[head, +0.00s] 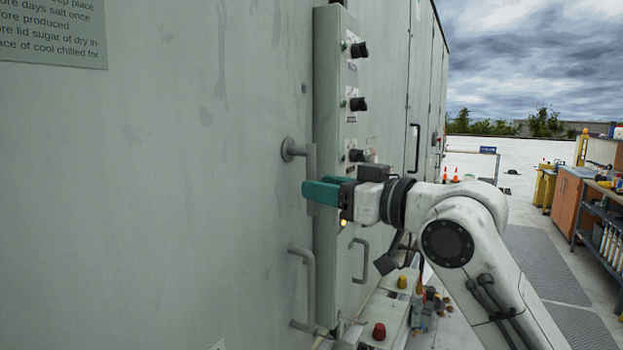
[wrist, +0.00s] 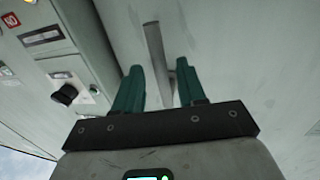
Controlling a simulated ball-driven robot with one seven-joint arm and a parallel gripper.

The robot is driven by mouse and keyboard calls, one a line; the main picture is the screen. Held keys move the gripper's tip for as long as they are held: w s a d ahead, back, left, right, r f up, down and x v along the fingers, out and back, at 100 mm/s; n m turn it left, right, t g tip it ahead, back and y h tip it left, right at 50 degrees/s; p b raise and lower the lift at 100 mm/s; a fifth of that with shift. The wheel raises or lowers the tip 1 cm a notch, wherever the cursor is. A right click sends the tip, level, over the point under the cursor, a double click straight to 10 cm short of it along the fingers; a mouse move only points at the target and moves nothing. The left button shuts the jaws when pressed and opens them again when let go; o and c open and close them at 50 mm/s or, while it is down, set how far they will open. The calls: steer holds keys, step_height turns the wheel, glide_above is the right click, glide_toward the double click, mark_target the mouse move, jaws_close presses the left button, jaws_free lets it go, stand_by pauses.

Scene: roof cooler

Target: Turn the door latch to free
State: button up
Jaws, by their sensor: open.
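The door latch (head: 312,165) is a grey lever on a round pivot, mounted on the pale green door (head: 200,180). Its arm hangs straight down from the pivot in the head view. My gripper (head: 312,192) has teal fingers and is at the lower part of the lever, hiding some of it. In the wrist view, my gripper (wrist: 158,70) is open, with the latch lever (wrist: 155,45) showing between its two fingers. Nothing is clamped. I cannot tell whether either finger touches the lever.
A fixed grey pull handle (head: 306,290) is on the door below the latch. A control panel (head: 333,100) with black knobs stands out close to the right. Beyond it are a second handle (head: 361,260) and a workbench (head: 590,190). Open roof floor lies at the right.

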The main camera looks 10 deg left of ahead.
steer(key=shift+p+x, duration=0.3)
steer(key=shift+x, duration=1.4)
steer(key=shift+c, duration=0.5)
jaws_close()
